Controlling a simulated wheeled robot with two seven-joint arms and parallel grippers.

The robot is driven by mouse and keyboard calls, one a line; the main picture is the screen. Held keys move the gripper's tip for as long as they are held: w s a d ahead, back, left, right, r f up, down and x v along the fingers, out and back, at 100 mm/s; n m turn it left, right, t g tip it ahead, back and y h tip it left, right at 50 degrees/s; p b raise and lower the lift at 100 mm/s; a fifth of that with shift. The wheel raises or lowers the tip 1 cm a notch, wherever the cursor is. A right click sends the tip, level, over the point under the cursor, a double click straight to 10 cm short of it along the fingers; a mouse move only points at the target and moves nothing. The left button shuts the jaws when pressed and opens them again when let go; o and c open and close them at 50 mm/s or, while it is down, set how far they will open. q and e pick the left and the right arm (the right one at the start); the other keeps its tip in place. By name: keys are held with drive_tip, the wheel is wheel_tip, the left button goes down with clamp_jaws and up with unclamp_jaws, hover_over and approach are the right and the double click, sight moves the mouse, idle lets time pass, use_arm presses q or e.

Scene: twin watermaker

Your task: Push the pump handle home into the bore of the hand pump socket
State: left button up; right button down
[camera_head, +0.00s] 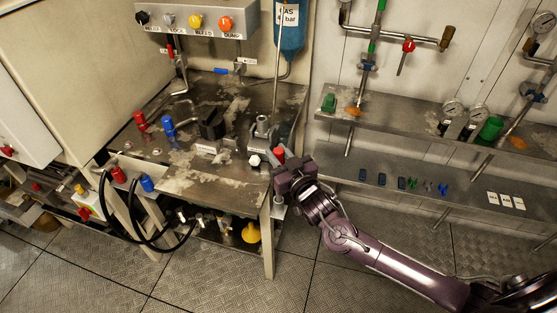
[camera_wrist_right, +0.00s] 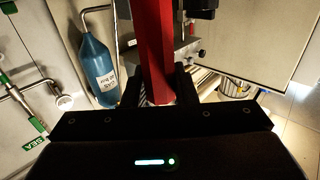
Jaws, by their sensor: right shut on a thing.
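My right gripper (camera_head: 292,178) is at the front right corner of the steel bench. It is shut on the red pump handle (camera_head: 279,154), whose red end shows just above the fingers. In the right wrist view the red handle (camera_wrist_right: 156,45) runs up out of the picture from between the fingers (camera_wrist_right: 160,95). A grey metal fitting (camera_head: 262,128), which looks like the hand pump, stands on the bench just behind and left of the handle. I cannot make out the socket's bore or whether the handle touches it. My left gripper is not in view.
The steel bench (camera_head: 205,188) carries red and blue fittings and a black block (camera_head: 212,123). A blue gas bottle (camera_head: 291,28) hangs behind; it also shows in the wrist view (camera_wrist_right: 99,70). Shelves (camera_head: 425,125) with gauges and small parts line the right wall. Open floor lies in front.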

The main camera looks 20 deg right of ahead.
wheel_tip(320, 180, up, 20)
drive_tip(key=shift+f+b, duration=0.2)
drive_tip(key=shift+b, duration=0.15)
drive_tip(key=c, duration=1.8)
unclamp_jaws()
drive_tip(key=shift+c, duration=1.4)
wheel_tip(320, 180, up, 11)
drive_tip(key=p, duration=1.1)
drive_tip(key=w, duration=1.5)
drive_tip(key=shift+w+f, duration=0.2)
drive_tip(key=shift+w, duration=0.2)
drive_tip(key=shift+a, duration=0.1)
